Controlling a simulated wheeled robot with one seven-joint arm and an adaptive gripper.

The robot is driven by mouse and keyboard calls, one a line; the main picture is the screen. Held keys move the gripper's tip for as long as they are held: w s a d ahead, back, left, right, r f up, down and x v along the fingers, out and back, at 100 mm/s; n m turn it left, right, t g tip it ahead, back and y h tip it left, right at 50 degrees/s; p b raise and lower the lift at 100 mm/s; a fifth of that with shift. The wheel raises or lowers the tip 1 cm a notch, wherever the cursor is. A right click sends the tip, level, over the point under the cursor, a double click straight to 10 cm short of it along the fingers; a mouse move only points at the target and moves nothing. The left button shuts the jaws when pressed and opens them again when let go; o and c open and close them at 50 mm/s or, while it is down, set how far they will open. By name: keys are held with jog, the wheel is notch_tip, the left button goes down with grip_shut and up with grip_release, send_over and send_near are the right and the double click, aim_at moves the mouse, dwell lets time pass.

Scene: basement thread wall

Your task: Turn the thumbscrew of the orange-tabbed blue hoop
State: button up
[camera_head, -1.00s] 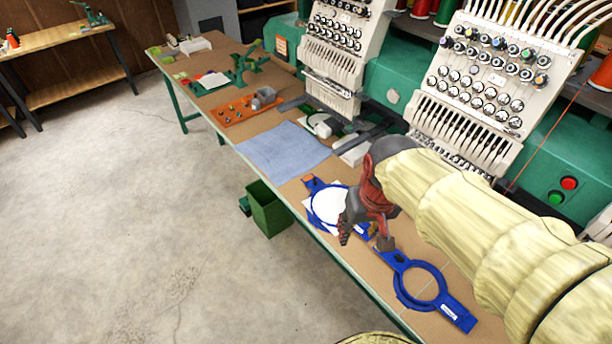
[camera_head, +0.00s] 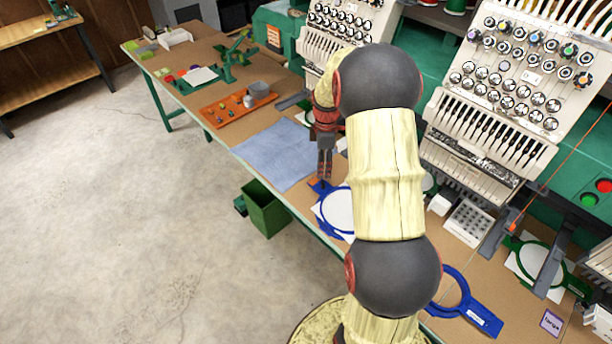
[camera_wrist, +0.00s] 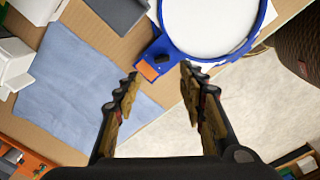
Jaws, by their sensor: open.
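The orange-tabbed blue hoop (camera_head: 325,222) lies on the table, holding white fabric, partly hidden by my arm. Its orange tab (camera_wrist: 147,71) shows in the wrist view at the hoop's lower left corner. My gripper (camera_head: 325,172) is open and empty, pointing down above the tab end of the hoop. In the wrist view its two fingers (camera_wrist: 160,82) are apart, with the orange tab near the left fingertip.
A second blue hoop (camera_head: 462,306) lies nearer, partly behind my arm. A blue cloth (camera_head: 275,153) lies beyond my gripper. Embroidery machines (camera_head: 500,80) stand along the back of the table. A green bin (camera_head: 266,208) stands on the floor in front.

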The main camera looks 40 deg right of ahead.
aim_at(323, 183)
jog(key=shift+s+d+n, duration=0.1)
jog(key=shift+s+n, duration=0.15)
jog(key=shift+n, duration=0.65)
jog(key=shift+f, duration=0.25)
notch_tip(323, 183, down, 8)
jog(key=shift+r+b, duration=0.25)
jog(key=shift+b, duration=0.6)
grip_shut()
